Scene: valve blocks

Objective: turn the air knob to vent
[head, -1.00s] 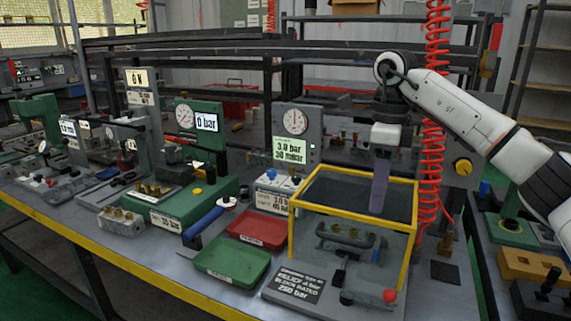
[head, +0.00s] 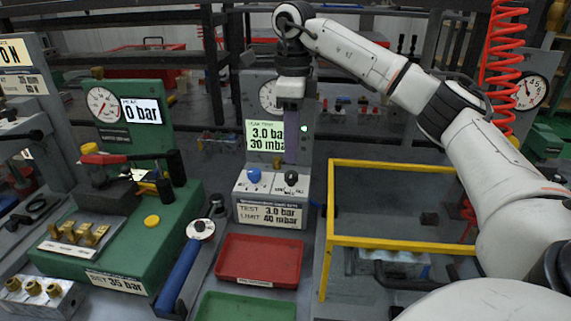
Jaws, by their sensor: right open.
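A leak-test unit stands in the middle, with a grey control box (head: 270,203) marked 3.0 bar and 40 mbar. A blue knob (head: 254,176) and a black knob (head: 291,177) sit on its top; I cannot read which is the air knob. My right gripper (head: 291,160) points down just above and behind the black knob, fingers seen edge-on. It is open and empty; I cannot tell whether it touches the knob. The lit display (head: 265,136) reads 3.0 bar and 30 mbar, partly hidden by the fingers. My left gripper is not in view.
A red tray (head: 259,260) and a green tray (head: 246,308) lie in front. A blue-handled torque wrench (head: 180,267) lies to their left, beside a green pressure bench (head: 125,251). A yellow-framed clear guard (head: 388,242) stands to the right, under my arm.

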